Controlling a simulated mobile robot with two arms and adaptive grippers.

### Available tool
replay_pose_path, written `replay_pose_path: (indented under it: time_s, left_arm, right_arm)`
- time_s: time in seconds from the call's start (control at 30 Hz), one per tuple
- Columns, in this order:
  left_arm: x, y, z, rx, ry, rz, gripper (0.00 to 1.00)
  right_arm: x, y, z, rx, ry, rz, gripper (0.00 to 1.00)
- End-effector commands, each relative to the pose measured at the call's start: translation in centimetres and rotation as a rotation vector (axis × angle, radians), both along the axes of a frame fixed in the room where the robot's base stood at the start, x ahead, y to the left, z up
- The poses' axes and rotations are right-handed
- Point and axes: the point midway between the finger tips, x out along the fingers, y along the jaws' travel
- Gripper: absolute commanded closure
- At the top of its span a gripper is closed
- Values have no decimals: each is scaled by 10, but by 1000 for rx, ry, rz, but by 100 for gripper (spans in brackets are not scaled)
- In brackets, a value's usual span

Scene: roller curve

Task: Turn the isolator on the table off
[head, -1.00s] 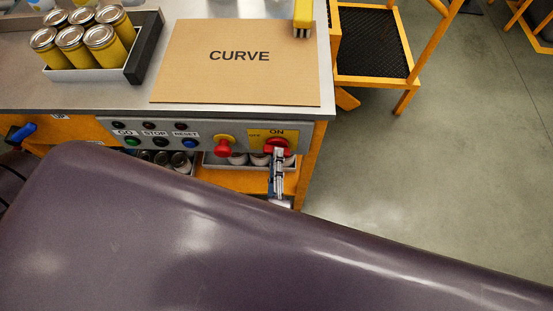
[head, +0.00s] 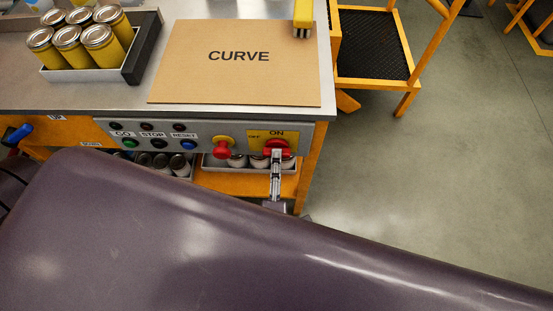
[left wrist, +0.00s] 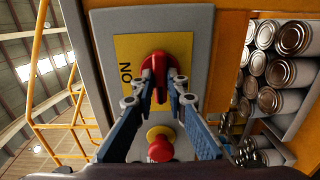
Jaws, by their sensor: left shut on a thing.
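The isolator is a red rotary handle (head: 277,146) on a yellow plate (head: 257,135) marked OFF and ON, on the front panel of the table. My left gripper (head: 276,154) reaches up to it from below. In the left wrist view, the red handle (left wrist: 158,72) stands between the fingertips of my left gripper (left wrist: 159,94), which is shut on it. The fingers hide part of the handle. The word ON on the plate (left wrist: 128,50) is readable there. My right gripper is not in view.
A red mushroom button (head: 223,148) sits left of the isolator, with GO, STOP and RESET buttons (head: 160,143) further left. Cans (left wrist: 285,70) sit in the shelf below.

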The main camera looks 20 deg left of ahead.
Motion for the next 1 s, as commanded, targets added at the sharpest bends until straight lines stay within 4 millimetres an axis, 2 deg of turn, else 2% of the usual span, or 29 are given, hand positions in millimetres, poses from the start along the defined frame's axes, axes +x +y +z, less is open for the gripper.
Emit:
replay_pose_path:
  time_s: [0.07,0.1,0.23,0.27,0.57,1.0]
  left_arm:
    - [-1,-1,-2,-4,4,-1,100]
    - [-1,-1,-2,-4,4,-1,85]
    - [-1,0,-1,-3,3,-1,71]
    - [-1,0,-1,-2,3,-1,70]
    - [-3,-1,-1,-1,2,-1,70]
    - [-65,-18,-2,0,5,-1,70]
  right_arm:
    - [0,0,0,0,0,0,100]
    - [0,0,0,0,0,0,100]
    - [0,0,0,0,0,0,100]
    - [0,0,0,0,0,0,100]
    - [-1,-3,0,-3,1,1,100]
    - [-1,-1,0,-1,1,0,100]
